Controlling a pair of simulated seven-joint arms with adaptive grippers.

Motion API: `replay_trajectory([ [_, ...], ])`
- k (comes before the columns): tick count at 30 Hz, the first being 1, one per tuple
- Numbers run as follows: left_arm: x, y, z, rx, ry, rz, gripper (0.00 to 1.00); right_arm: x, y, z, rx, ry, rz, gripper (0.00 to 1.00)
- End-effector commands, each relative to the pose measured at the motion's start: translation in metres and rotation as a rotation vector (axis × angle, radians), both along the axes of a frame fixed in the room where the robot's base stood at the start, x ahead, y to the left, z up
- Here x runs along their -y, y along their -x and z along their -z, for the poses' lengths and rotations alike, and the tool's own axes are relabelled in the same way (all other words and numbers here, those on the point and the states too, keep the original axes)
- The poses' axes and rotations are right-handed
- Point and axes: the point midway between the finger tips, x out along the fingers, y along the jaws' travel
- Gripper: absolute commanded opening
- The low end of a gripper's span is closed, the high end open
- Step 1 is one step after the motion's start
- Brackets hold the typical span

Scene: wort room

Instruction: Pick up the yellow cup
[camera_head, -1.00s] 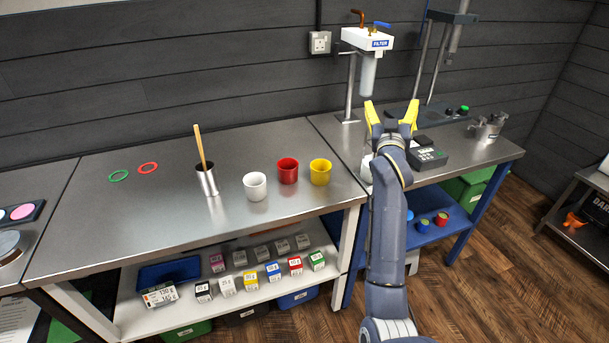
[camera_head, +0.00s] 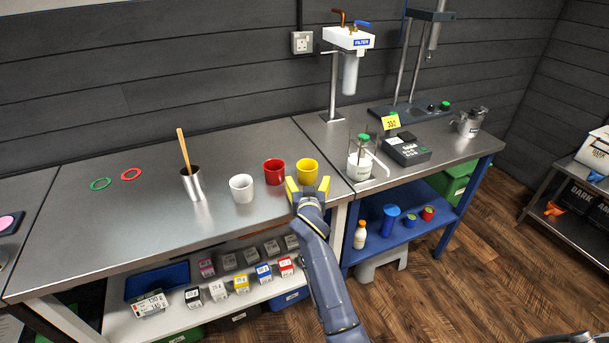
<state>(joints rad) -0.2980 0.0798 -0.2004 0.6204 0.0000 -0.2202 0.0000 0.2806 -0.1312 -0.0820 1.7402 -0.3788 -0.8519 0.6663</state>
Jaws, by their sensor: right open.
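The yellow cup (camera_head: 308,169) stands upright on the steel table (camera_head: 120,222), at the right end of a row of cups. The red cup (camera_head: 274,171) stands just left of it, and the white cup (camera_head: 241,188) is further left. My right gripper (camera_head: 307,187) is open with yellow fingertips. It is just in front of the yellow cup in the picture, and its fingers cover the cup's lower part. I cannot tell whether the fingers touch the cup.
A metal holder with a wooden stick (camera_head: 191,184) stands left of the white cup. A glass vessel (camera_head: 360,166) and a dark scale-like device (camera_head: 405,150) are on the right table. A green ring (camera_head: 100,184) and a red ring (camera_head: 131,174) lie far left. The table's front left is clear.

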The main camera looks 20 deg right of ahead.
Motion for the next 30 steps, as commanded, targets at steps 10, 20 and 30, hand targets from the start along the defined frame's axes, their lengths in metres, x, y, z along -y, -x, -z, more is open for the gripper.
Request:
replay_trajectory([
  [10,0.0,-0.001,0.0,0.002,0.001,0.0,0.44,0.011,-0.041,0.008,0.0,0.002,0.0,0.87],
  [20,0.0,0.002,0.0,-0.002,-0.001,-0.001,0.44,0.013,-0.05,0.01,0.001,0.0,0.0,0.87],
  [30,0.0,0.002,0.0,-0.003,-0.001,-0.001,0.44,0.013,-0.05,0.01,0.001,0.0,0.0,0.61],
])
